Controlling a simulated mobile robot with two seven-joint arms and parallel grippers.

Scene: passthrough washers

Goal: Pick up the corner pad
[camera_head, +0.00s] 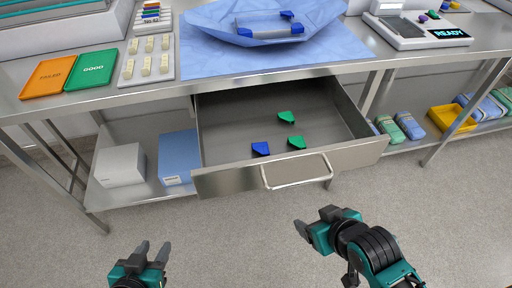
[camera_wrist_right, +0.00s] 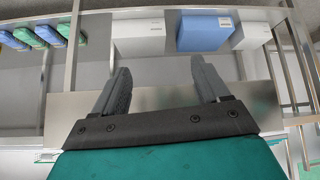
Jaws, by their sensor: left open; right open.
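Inside the open drawer (camera_head: 225,125) lie two green corner pads, one further back (camera_head: 286,117) and one nearer the front (camera_head: 297,142). A blue corner pad (camera_head: 261,148) lies to the left of the nearer green one. On the table, a clear tray-like object (camera_head: 268,25) on blue wrap carries blue corner pieces. My left gripper (camera_head: 153,252) is open and empty, low over the floor at the front left. My right gripper (camera_head: 314,220) is open and empty, in front of the drawer to the right of its handle. Its fingers show apart in the right wrist view (camera_wrist_right: 162,85).
The drawer's front panel and handle (camera_head: 297,183) stick out toward me. The steel table (camera_head: 200,62) holds orange and green trays (camera_head: 47,76) at left and a device reading READY (camera_head: 410,32) at right. Boxes and wrapped packs stand on the lower shelf.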

